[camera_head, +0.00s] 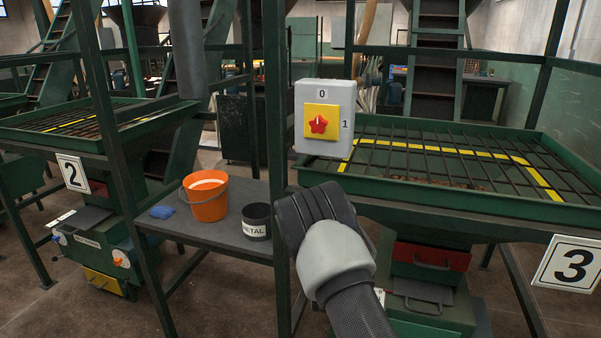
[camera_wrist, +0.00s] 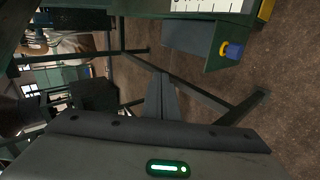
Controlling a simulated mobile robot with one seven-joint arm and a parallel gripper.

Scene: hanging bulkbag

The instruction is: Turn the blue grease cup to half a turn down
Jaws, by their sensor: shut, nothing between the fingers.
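A blue cup with a yellow collar (camera_wrist: 233,50) sits on the side of a green box in the wrist view, up and right of my fingers. A small blue knob (camera_head: 58,238) shows on the front of the green machine marked 2 in the head view. I cannot tell whether these are the same part. My gripper (camera_wrist: 160,82) is shut and empty, apart from the blue cup. In the head view my gripper (camera_head: 308,212) is held in front of a green post, its fingertips hidden behind its body.
A grey shelf (camera_head: 222,236) holds an orange bucket (camera_head: 205,203), a black tin marked METAL (camera_head: 256,226) and a blue cloth (camera_head: 162,212). A switch box (camera_head: 323,92) with a red knob hangs above my gripper. The grated hopper (camera_head: 450,211) of station 3 is at right.

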